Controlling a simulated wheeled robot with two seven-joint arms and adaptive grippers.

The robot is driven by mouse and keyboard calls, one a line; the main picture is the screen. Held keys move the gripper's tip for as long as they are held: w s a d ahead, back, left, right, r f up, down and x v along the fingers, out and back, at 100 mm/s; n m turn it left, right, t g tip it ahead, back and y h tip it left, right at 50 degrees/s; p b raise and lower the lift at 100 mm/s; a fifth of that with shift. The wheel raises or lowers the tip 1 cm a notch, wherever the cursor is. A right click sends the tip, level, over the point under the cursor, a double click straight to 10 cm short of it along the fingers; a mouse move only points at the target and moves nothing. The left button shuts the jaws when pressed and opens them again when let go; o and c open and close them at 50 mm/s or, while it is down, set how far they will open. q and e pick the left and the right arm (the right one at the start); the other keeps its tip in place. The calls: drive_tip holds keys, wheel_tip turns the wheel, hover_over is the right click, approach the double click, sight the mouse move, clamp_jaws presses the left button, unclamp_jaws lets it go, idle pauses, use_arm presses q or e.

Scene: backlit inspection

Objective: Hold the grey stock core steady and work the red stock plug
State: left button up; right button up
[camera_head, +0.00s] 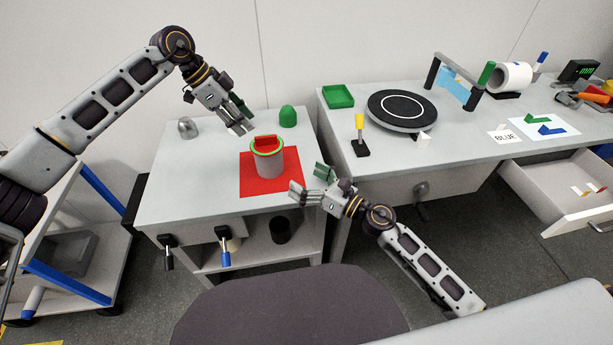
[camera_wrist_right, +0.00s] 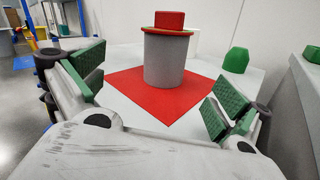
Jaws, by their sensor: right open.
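The grey stock core (camera_head: 271,166) stands upright on a red mat (camera_head: 256,187) on the left table. The red stock plug (camera_head: 266,141) sits in its top, with a green rim around it. In the right wrist view the core (camera_wrist_right: 165,62) and plug (camera_wrist_right: 170,20) are straight ahead, beyond my fingertips. My left gripper (camera_head: 243,117) is above and left of the plug, apart from it, and looks open and empty. My right gripper (camera_head: 309,182) is open and empty at the table's right front, pointing toward the core without touching it. Its green pads (camera_wrist_right: 158,85) are wide apart.
A green dome-shaped piece (camera_head: 288,117) stands behind the core and a grey metal piece (camera_head: 187,127) at the back left. The right table holds a black turntable (camera_head: 402,110), a yellow-handled tool (camera_head: 360,134) and a green tray (camera_head: 338,96).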

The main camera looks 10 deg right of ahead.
sight(270, 158)
drive_tip(key=shift+w+d+f+n+g, duration=0.2)
drive_tip(key=shift+w+f+n, duration=0.25)
drive_tip(key=shift+n, duration=0.25)
drive_tip(key=shift+w+d+f+n+g, duration=0.1)
drive_tip(key=shift+w+f+n+g, duration=0.15)
drive_tip(key=shift+w+n, duration=0.35)
drive_tip(key=shift+s+a, duration=0.1)
drive_tip(key=shift+a, duration=0.05)
drive_tip(key=shift+x, duration=6.8)
drive_tip(key=c, duration=1.1)
drive_tip(key=shift+f, duration=0.1)
